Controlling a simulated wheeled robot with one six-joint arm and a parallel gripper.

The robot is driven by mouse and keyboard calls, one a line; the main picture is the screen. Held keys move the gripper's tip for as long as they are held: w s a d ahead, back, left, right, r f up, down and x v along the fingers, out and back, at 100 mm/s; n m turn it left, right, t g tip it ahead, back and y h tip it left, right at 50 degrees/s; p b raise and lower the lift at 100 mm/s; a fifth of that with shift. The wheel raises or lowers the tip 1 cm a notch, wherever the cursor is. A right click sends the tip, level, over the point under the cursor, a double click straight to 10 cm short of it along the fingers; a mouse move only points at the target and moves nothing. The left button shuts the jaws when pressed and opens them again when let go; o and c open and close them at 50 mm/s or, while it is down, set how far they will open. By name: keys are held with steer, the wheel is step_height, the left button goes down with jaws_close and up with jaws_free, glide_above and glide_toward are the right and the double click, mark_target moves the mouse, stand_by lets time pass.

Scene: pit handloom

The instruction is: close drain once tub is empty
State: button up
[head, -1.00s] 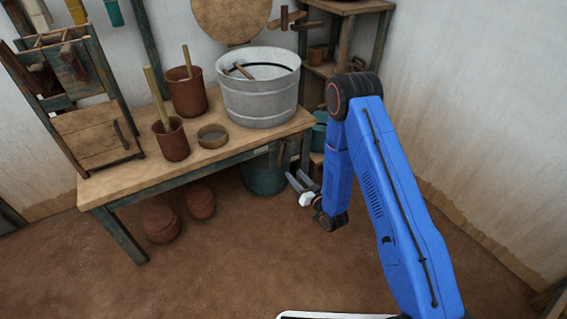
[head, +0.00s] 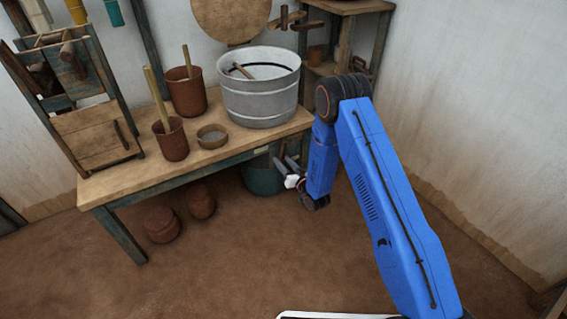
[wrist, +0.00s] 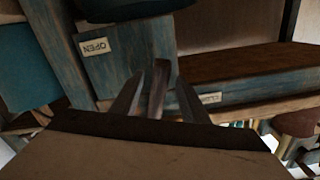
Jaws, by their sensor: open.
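The grey metal tub (head: 258,103) stands on the table's right end. Its inside looks pale with a dark line around the wall; I cannot tell whether liquid is in it. A brown lever (head: 281,152) shows below the table edge under the tub. In the wrist view a brown bar (wrist: 158,85), seemingly this lever, shows between my fingers. An OPEN label (wrist: 95,47) is at left and a partly hidden CLOSED label (wrist: 209,98) is at right. My gripper (head: 284,167) is open near the lever; contact is unclear.
A teal bucket (head: 262,182) stands on the floor below the tub. The wooden table (head: 110,192) holds brown pots (head: 187,95) and a small bowl (head: 212,137). A shelf (head: 345,50) stands behind right. The floor in front is clear.

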steer(key=shift+c, duration=0.2)
jaws_close()
steer(key=shift+a, duration=0.1)
steer(key=m, duration=0.1)
steer(key=s+a+r+m, duration=0.1)
steer(key=m, duration=0.1)
steer(key=shift+a, duration=0.3)
steer(key=m, duration=0.1)
steer(key=s+a+r+m, duration=0.1)
steer(key=m, duration=0.1)
steer(key=shift+r, duration=0.1)
steer(key=m, duration=0.1)
steer(key=r+m, duration=0.1)
steer(key=m, duration=0.1)
steer(key=a+r+m, duration=0.1)
steer(key=shift+s+a+r+m, duration=0.1)
steer(key=shift+s+r+m, duration=0.15)
steer(key=shift+s+m, duration=0.05)
steer(key=shift+s+a+r+m, duration=0.1)
steer(key=shift+r+m, duration=0.55)
steer(key=shift+m, duration=0.35)
steer(key=shift+a+r+m, duration=0.1)
steer(key=shift+r+m, duration=0.5)
steer(key=shift+m, duration=0.4)
